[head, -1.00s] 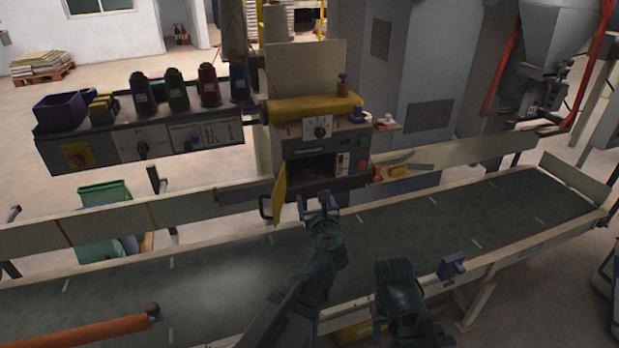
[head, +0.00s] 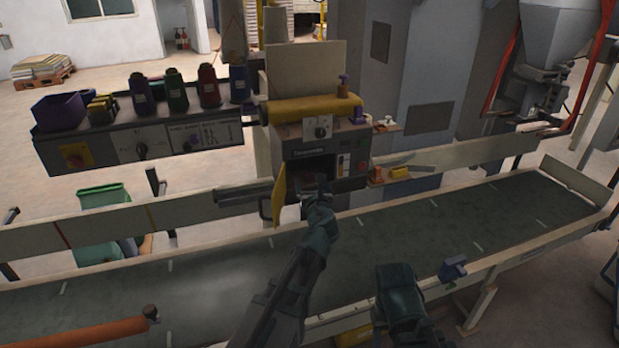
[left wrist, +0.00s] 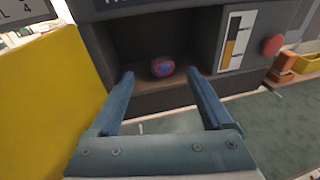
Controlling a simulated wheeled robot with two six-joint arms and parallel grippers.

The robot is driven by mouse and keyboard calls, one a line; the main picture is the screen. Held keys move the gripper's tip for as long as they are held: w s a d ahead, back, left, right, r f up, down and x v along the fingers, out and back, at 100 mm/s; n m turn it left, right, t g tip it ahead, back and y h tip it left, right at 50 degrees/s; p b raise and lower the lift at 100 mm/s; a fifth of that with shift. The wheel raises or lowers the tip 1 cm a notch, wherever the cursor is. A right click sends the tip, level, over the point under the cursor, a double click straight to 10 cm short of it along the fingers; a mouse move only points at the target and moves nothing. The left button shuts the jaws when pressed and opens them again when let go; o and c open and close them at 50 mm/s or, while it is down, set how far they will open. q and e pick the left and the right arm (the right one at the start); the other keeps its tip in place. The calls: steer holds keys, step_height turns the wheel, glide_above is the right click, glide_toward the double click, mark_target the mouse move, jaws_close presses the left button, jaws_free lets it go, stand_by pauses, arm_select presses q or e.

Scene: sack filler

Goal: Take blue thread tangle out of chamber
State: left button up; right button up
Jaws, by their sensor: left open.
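The thread tangle (left wrist: 163,66), a small round bundle of blue with pinkish red, lies on the floor of the open chamber (left wrist: 190,40) in the left wrist view. In the head view the chamber is in the front of the sewing head box (head: 345,150), and the tangle is hard to make out there. My left gripper (head: 321,184) is open at the chamber mouth. In the left wrist view its fingers (left wrist: 160,85) stand either side of the tangle, short of it and not touching. My right gripper (head: 400,285) is low over the belt's near edge; its jaws cannot be made out.
The yellow chamber door (head: 279,195) stands open on the left, close beside my left gripper. A red button (left wrist: 272,45) is right of the opening. Several thread cones (head: 209,88) stand on the panel at left.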

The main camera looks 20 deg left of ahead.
mark_target(310, 174)
arm_select(q)
steer(key=shift+b+x, duration=0.35)
steer(key=shift+x, duration=2.3)
steer(key=shift+d+r, duration=0.1)
steer(key=shift+d, duration=0.15)
jaws_close()
arm_select(e)
steer(key=shift+f, duration=0.35)
arm_select(q)
steer(key=shift+r, duration=0.2)
arm_select(e)
steer(key=shift+r, duration=0.25)
